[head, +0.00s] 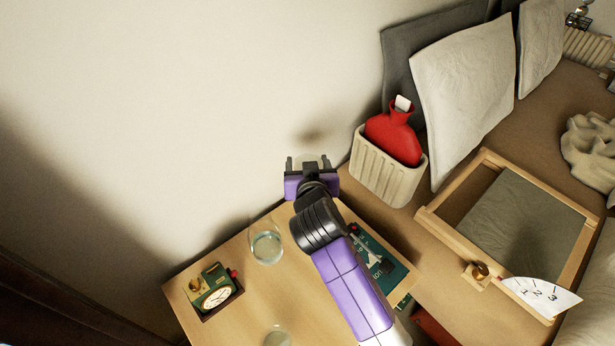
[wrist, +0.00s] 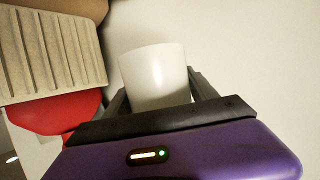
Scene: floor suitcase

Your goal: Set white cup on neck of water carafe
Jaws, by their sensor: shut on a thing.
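The white cup (wrist: 155,78) is held between the fingers of my gripper (wrist: 160,100) in the wrist view. In the head view my gripper (head: 308,163) is raised near the wall, beyond the far edge of the wooden table; the cup is hard to make out there against the pale wall. A clear round glass vessel (head: 266,246) stands on the table, below and left of my gripper in the picture. A second clear glass vessel (head: 277,337) is partly cut off at the bottom edge. I cannot tell for sure which is the water carafe.
On the wooden table (head: 240,305) are a green and gold clock (head: 214,289) and a dark green book (head: 382,266), partly behind my arm. A ribbed beige bin (head: 385,175) with a red hot-water bottle (head: 393,137) stands to the right. A wood-framed tray (head: 450,236) lies further right.

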